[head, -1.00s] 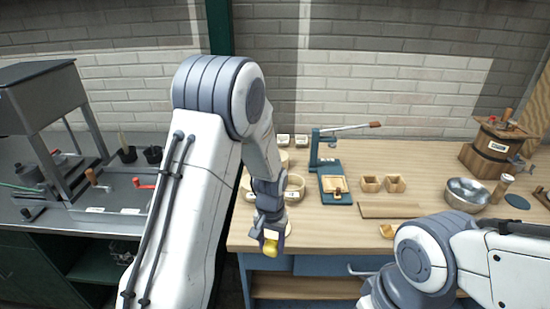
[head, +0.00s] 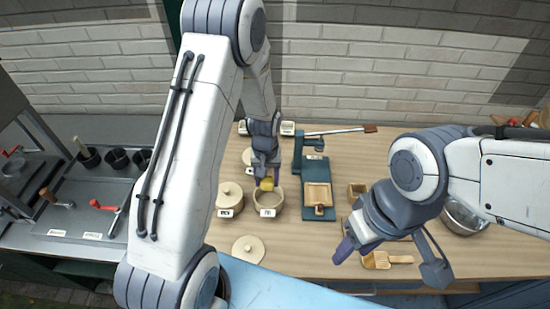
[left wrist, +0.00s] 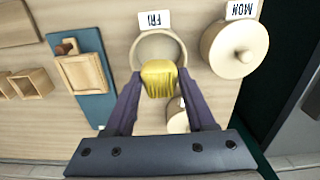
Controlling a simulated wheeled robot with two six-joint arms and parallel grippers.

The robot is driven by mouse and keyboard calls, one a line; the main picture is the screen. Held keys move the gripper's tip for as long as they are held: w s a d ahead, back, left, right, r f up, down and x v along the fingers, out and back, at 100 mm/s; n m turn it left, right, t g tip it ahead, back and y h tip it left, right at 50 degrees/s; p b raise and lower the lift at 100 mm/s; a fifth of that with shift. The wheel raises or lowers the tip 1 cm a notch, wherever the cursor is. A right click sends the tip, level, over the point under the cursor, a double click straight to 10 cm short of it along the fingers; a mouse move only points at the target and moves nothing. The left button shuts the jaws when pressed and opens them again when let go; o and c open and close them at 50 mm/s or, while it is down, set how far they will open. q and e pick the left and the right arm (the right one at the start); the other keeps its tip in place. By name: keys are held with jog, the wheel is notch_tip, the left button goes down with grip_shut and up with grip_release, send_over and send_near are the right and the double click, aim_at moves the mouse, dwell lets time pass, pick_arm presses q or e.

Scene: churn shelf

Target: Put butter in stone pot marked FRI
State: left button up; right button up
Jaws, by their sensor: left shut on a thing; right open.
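My left gripper (head: 266,178) is shut on a yellow lump of butter (head: 267,184), which also shows in the left wrist view (left wrist: 158,78). The butter is over the open mouth of the stone pot marked FRI (head: 268,203); I cannot tell how far it is above or inside the rim. The pot's rim (left wrist: 162,36) shows beyond the butter in the left wrist view. My right gripper (head: 347,246) is open and empty, over the table's front part.
A lidded pot marked MON (head: 229,197) stands close left of the FRI pot. A loose round lid (head: 248,249) lies in front. A blue press (head: 319,190) with a wooden tray stands to the right.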

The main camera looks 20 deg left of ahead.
aim_at(269, 204)
pick_arm(q)
jog(key=shift+w, duration=0.2)
jog(key=shift+f, duration=0.15)
jog(key=shift+w+d+f+b, duration=0.1)
jog(key=shift+d+f+b, duration=0.05)
jog(key=shift+f+b, duration=1.7)
jog(key=shift+f, duration=0.25)
jog(key=shift+f+b, duration=2)
jog(key=shift+f, duration=0.75)
jog(key=shift+r, duration=0.1)
dwell(0.4)
